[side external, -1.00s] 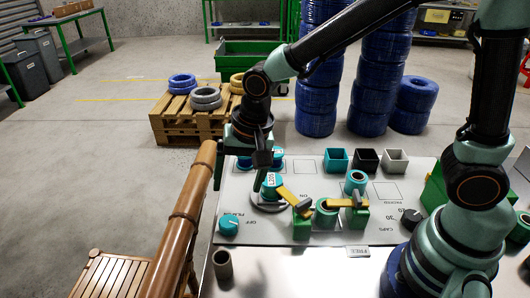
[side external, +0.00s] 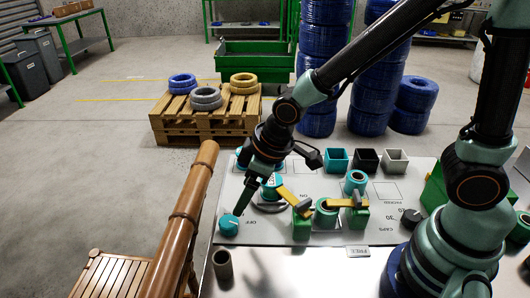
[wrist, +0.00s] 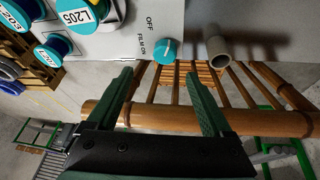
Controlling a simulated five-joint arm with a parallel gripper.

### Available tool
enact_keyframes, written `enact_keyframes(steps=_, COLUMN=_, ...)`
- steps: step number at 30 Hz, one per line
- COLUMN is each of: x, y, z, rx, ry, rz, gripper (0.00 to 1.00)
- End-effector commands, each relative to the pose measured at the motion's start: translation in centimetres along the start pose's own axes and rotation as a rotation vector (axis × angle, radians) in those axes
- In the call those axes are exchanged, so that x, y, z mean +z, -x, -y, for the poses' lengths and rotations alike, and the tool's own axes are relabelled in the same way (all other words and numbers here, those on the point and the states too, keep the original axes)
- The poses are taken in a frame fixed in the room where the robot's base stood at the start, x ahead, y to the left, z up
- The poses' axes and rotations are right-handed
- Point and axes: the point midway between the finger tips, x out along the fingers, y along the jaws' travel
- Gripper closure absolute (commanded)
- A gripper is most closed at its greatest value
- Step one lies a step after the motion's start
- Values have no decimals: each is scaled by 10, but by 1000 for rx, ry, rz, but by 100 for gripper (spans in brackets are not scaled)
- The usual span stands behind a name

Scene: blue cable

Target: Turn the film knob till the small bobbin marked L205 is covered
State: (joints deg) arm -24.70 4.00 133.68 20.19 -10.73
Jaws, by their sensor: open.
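The film knob (side external: 229,224) is a small teal dial with a pale pointer mark, on the light panel's front left corner. It also shows in the wrist view (wrist: 166,51), beside the printed words OFF and FILM ON. The bobbin marked L205 (wrist: 84,16) is teal with a white label, partly cut off at the top edge of the wrist view; its label is readable. In the side view my gripper hides part of that bobbin. My gripper (wrist: 162,80) is open and empty, with its tips close above the knob in the side view (side external: 241,207); contact cannot be told.
A grey tube (side external: 222,266) stands near the knob. A bamboo rail (side external: 185,210) runs along the panel's left. Yellow levers on green posts (side external: 301,222) stand right of the knob. Three square bins (side external: 366,159) line the back. Other teal bobbins (wrist: 53,48) stand near L205.

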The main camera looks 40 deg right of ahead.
Motion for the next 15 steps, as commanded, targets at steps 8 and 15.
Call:
enact_keyframes(steps=8, x=0, y=-38, z=3, rx=-4, ry=-1, rz=3, gripper=15)
enact_keyframes(steps=15, x=0, y=-69, z=6, rx=-6, ry=-1, rz=3, gripper=15)
